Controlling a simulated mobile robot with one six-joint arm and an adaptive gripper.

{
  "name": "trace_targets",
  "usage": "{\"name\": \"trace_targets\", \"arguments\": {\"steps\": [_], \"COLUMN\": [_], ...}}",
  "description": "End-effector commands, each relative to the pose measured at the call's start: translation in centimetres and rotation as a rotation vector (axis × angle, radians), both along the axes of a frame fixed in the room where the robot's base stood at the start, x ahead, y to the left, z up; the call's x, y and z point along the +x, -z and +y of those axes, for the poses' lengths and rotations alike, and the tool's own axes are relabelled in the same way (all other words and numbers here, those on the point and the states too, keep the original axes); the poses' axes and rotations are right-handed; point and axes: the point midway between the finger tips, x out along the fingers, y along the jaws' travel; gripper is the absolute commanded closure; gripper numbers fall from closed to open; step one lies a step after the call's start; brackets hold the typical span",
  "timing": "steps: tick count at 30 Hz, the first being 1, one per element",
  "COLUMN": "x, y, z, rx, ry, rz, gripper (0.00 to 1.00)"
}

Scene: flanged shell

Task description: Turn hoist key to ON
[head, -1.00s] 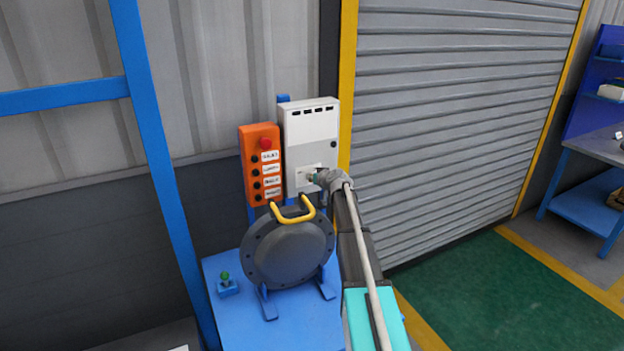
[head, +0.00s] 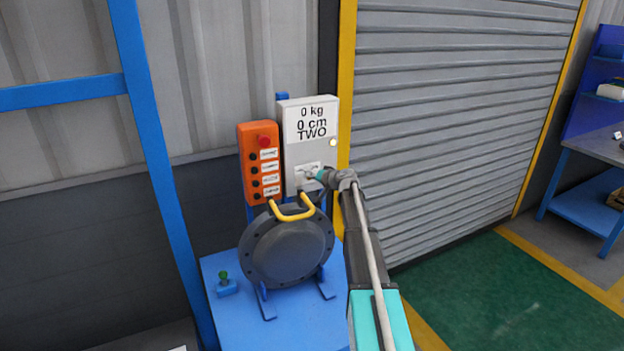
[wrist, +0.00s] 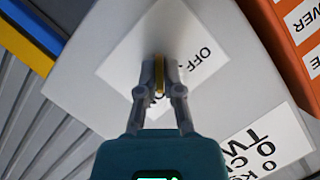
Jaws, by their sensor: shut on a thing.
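The hoist control box (head: 292,148) is light grey and upright behind the round flanged shell. Its display (head: 311,122) reads 0 kg, 0 cm, TWO, and a small lamp (head: 333,143) at its right is lit pale yellow. My gripper (head: 308,174) is at the white key label low on the box. In the wrist view, my gripper (wrist: 159,92) is shut on the yellowish key (wrist: 159,74), seen edge-on in front of the label (wrist: 128,62). The word OFF shows to its right; any ON mark is hidden.
An orange pendant (head: 260,165) with a red button and several dark buttons stands left of the box. The dark flanged shell (head: 287,252) with yellow handles (head: 291,216) sits just below on a blue stand (head: 235,325). A roller door (head: 450,110) is on the right.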

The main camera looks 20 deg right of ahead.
Motion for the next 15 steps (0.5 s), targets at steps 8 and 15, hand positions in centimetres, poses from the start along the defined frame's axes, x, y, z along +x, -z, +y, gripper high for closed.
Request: {"name": "trace_targets", "arguments": {"steps": [8,15], "x": [0.09,0.10], "y": [0.02,-0.01], "z": [0.05,0.08], "rx": [0.053,0.053], "ry": [-0.001,-0.001], "rz": [0.002,0.002], "gripper": [1.00,1.00]}}
